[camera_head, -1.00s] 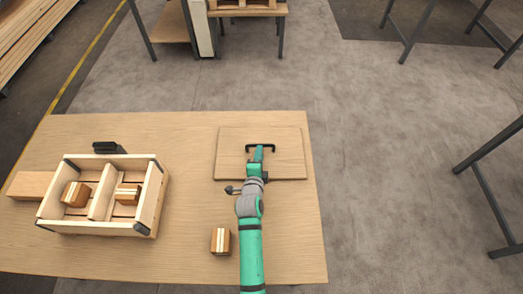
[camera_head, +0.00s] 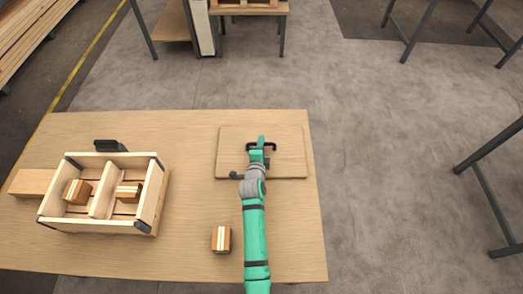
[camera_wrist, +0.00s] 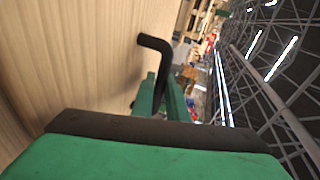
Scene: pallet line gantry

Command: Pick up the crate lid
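The crate lid (camera_head: 290,165) is a flat wooden board lying on the right part of the table, with a black bar handle (camera_head: 273,147) on top. My gripper (camera_head: 261,141) reaches over this handle, near its middle. In the wrist view the bent black handle (camera_wrist: 156,44) runs down between my two green fingers (camera_wrist: 163,98). The fingers sit close on either side of it, but whether they press on it cannot be told. The open wooden crate (camera_head: 98,229) stands at the left with a divider and a block in each half.
A small striped block (camera_head: 221,239) lies on the table (camera_head: 185,255) left of my arm. A flat wooden piece (camera_head: 31,182) and a black object (camera_head: 109,146) lie by the crate. The table is clear between crate and lid.

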